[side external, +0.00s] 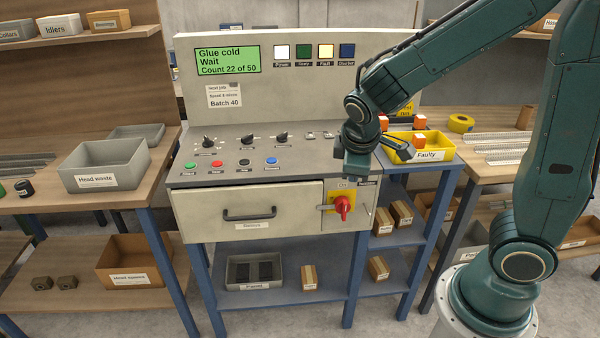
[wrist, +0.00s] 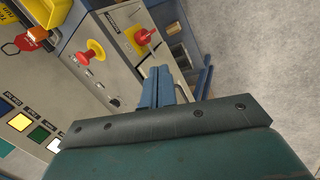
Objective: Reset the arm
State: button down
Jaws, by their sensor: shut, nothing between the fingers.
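My arm reaches in from the right in the side view. My gripper (side external: 354,172) hangs in front of the right end of the control console (side external: 270,170), above the red rotary switch (side external: 342,205) on its yellow plate. Its fingers are together and empty; they also show closed in the wrist view (wrist: 155,88). The red switch (wrist: 142,36) and a red button on a yellow base (wrist: 92,55) lie beyond the fingers there. The gripper looks apart from the switch. The console screen (side external: 227,60) reads "Glue cold, Wait, Count 22 of 50".
A yellow Faulty tray (side external: 440,152) with orange-and-white blocks stands just right of my gripper. Knobs and coloured buttons line the console top. A closed drawer (side external: 248,213) is below. A grey Head waste bin (side external: 105,166) stands on the left bench.

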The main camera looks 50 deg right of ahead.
jog(key=s+a+r+m+t+y, duration=0.3)
jog(key=s+a+r+m+y, duration=0.1)
jog(key=s+r, duration=0.7)
jog(key=shift+s+a+m, duration=0.6)
jog(key=shift+s+m, duration=0.1)
jog(key=shift+s, duration=0.75)
